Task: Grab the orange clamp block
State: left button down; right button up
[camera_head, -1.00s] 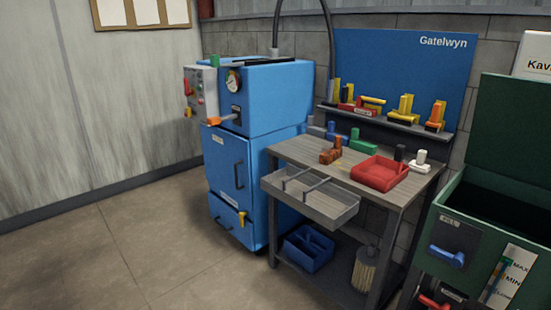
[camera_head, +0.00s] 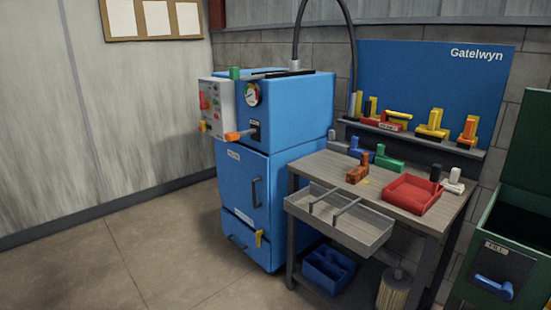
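A brownish-orange block with an upright part (camera_head: 358,170) stands on the back left of the workbench top. An orange and yellow block (camera_head: 468,132) stands at the right end of the shelf behind the bench. I cannot tell from this view which of them is the clamp block. Neither of my grippers is in view.
The grey workbench holds a red tray (camera_head: 413,194), blue and green blocks (camera_head: 386,160), and black and white pieces. An open grey drawer (camera_head: 338,222) juts out in front. A blue machine (camera_head: 275,165) stands left, a green bin (camera_head: 497,262) right. The left floor is clear.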

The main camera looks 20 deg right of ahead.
aim_at(359, 172)
jog(key=u, duration=0.4)
jog(key=i, duration=1.95)
jog(key=z, duration=1.3)
jog(key=i, duration=1)
jog(key=z, duration=1)
